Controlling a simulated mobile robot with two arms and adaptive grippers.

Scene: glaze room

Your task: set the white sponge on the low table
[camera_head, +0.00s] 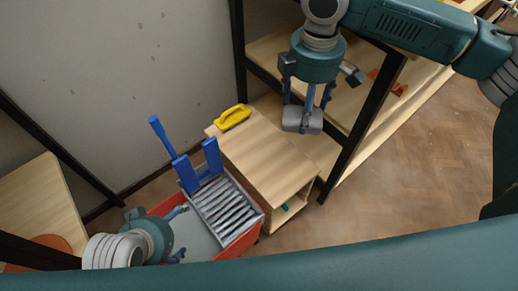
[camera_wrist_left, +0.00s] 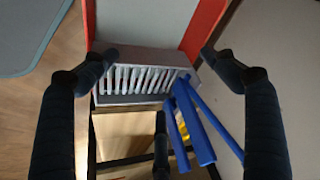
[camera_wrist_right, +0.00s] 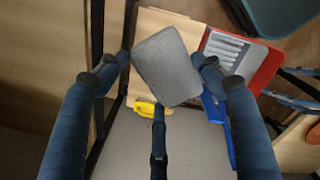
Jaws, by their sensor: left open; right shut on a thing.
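The white sponge (camera_head: 302,121), a rounded block that looks light grey here, is held between the fingers of my right gripper (camera_head: 309,104). It also shows large in the right wrist view (camera_wrist_right: 166,68). My right gripper is shut on it, in the air to the right of the low table's (camera_head: 262,157) pale wooden top in the head view. The table also shows behind the sponge in the right wrist view (camera_wrist_right: 150,22). My left gripper (camera_head: 183,233) is open and empty over the red bucket (camera_head: 246,243).
A yellow-backed brush (camera_head: 232,117) lies at the far end of the low table; the rest of its top is clear. The red bucket with a grey ribbed insert (camera_head: 222,207) and blue handle parts (camera_head: 184,172) stands beside it. A dark shelf post (camera_head: 363,120) rises to the right.

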